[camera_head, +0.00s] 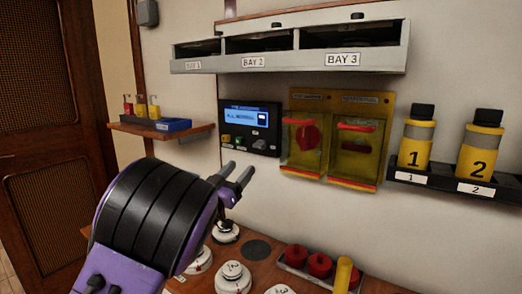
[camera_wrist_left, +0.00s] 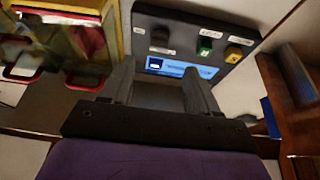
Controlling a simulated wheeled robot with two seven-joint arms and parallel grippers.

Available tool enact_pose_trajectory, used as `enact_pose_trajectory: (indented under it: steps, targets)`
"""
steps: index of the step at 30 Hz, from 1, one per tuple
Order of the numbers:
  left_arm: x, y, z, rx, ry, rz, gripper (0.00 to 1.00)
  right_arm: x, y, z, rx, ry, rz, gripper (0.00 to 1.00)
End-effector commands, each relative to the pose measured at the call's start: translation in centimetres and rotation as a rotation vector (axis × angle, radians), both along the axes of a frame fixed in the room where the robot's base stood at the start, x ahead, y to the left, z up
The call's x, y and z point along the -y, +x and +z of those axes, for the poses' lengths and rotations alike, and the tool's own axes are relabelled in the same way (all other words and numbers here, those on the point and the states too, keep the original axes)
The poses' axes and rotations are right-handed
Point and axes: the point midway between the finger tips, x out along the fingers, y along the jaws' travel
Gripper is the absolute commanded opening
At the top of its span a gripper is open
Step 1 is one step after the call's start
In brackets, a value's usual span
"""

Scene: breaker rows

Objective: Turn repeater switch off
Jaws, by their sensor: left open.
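A dark wall panel (camera_head: 249,128) with a lit blue display hangs left of the yellow boxes. It carries a green button (camera_head: 226,138), a yellow button and a dark switch (camera_head: 259,144) at its lower right; the labels are too small to read, so I cannot tell which control is the repeater switch. My left gripper (camera_head: 238,171) is open and empty, just below the panel in the head view. In the left wrist view the panel (camera_wrist_left: 190,28) shows upside down beyond the open fingers, with the dark switch (camera_wrist_left: 159,38), green button (camera_wrist_left: 205,45) and yellow button (camera_wrist_left: 233,53). My right gripper is not in view.
Yellow boxes with red handles (camera_head: 335,138) hang right of the panel. A small wooden shelf (camera_head: 160,131) holds a blue tray at left. Bay shelves (camera_head: 290,48) are above. A wooden counter (camera_head: 330,272) with white round devices lies below. Numbered bottles (camera_head: 416,142) stand at right.

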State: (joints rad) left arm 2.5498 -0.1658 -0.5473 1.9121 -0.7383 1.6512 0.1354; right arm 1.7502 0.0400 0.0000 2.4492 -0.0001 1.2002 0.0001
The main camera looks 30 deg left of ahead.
Motion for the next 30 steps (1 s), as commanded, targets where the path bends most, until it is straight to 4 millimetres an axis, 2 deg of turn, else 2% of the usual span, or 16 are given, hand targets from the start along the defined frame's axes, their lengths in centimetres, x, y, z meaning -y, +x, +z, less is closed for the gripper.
enact_pose_trajectory:
  steps: [6, 12, 16, 24, 29, 30]
  targets:
    - [0.5, 4.4, 2.3, -0.001, -0.001, -0.002, 0.60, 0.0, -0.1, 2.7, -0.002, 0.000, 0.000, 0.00]
    - [0.8, 7.9, 3.4, -0.003, -0.002, -0.001, 0.60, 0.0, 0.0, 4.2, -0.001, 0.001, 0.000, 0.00]
    - [0.9, 9.0, 3.6, -0.004, -0.002, 0.000, 0.60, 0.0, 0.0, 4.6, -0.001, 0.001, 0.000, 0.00]
    - [0.9, 9.2, 3.5, -0.004, -0.003, 0.000, 0.60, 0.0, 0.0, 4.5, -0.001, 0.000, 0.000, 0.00]
    - [0.9, 9.2, 3.5, -0.004, -0.003, 0.000, 0.08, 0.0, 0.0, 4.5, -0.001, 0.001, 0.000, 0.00]
    - [0.9, 9.2, 3.5, -0.004, -0.003, 0.000, 0.04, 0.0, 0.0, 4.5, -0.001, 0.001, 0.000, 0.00]
